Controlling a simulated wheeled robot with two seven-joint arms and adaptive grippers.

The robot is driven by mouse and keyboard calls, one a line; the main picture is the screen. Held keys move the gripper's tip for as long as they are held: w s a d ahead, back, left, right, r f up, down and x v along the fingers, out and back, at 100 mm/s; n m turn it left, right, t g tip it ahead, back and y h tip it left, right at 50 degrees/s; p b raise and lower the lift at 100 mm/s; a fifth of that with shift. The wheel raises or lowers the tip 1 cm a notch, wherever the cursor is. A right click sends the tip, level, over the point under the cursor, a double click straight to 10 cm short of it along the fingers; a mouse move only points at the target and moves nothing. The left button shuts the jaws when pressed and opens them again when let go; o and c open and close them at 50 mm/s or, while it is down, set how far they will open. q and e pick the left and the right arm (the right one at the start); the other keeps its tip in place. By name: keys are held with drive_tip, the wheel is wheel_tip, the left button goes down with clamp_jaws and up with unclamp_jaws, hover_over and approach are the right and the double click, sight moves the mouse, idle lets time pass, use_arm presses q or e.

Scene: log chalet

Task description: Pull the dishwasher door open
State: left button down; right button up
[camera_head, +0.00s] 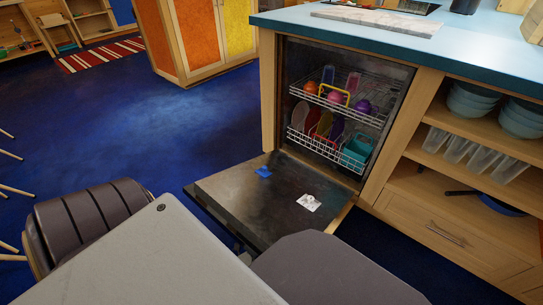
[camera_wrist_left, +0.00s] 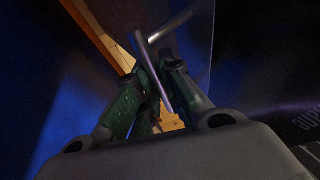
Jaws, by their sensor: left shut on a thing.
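The dishwasher (camera_head: 325,120) is built into the wooden counter, and its door (camera_head: 235,205) is folded down, lying close to level, inner face up. In the left wrist view, my left gripper (camera_wrist_left: 153,72) is shut on the metal bar handle (camera_wrist_left: 168,28). The bar passes between the green-padded fingers. In the head view this gripper and the handle are hidden, below the door's near edge or behind my own body. My right gripper is in neither view.
Two white wire racks (camera_head: 335,148) with colourful dishes sit inside the dishwasher. Open shelves with bowls (camera_head: 476,100) and a drawer (camera_head: 440,235) are to the right. A blue worktop (camera_head: 420,48) runs above. The blue floor (camera_head: 130,130) left of the door is clear.

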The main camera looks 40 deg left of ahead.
use_arm(q)
drive_tip(key=c, duration=1.5)
unclamp_jaws()
drive_tip(key=shift+w, duration=0.1)
drive_tip(key=shift+a, duration=0.1)
drive_tip(key=v, duration=1.2)
drive_tip(key=shift+d, duration=0.25)
